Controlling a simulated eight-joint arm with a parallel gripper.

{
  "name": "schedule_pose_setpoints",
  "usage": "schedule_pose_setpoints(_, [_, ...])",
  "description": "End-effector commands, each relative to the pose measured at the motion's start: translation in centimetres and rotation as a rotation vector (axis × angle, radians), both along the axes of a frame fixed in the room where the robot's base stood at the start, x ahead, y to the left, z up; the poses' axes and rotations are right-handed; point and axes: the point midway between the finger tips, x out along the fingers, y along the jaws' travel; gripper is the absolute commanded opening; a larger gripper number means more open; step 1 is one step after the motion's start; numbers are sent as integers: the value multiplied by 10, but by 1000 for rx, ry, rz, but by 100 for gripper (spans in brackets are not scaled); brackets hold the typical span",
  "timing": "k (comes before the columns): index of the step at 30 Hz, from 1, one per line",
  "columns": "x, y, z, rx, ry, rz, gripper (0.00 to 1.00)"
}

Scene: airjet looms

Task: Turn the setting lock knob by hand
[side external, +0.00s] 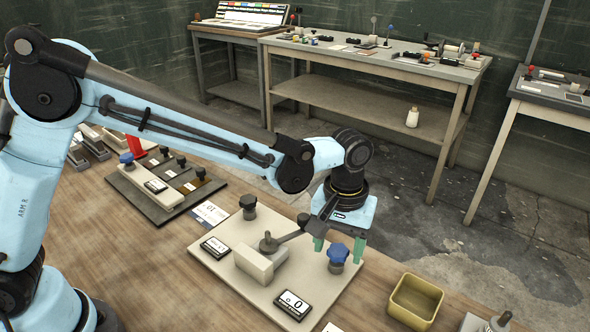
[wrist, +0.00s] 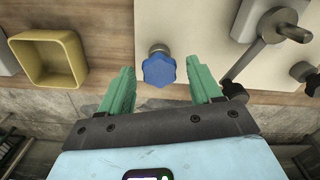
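A blue lobed knob (side external: 338,252) on a metal stem stands at the right of a pale panel (side external: 225,269). I take it for the setting lock knob, though no label on it is readable. It also shows in the wrist view (wrist: 159,70). My gripper (side external: 338,245) is open, with its green fingers to either side of the knob in both views. In the wrist view, clear gaps show between the knob and both fingertips (wrist: 162,80). Neither finger appears to touch it. How deep the fingers reach around it is hard to tell.
A grey lever arm on a block (side external: 254,263) and a black knob (side external: 248,206) stand on the panel. Another board (side external: 166,187) with knobs lies left. Worktables stand behind.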

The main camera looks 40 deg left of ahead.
Motion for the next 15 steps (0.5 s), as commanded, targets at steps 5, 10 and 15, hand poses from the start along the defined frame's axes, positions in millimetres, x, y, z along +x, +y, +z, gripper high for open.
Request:
schedule_pose_setpoints(5, [0,0,0,0,1,-2,64])
schedule_pose_setpoints(10, [0,0,4,-1,1,-3,64])
schedule_pose_setpoints(15, [0,0,19,-1,1,-3,64])
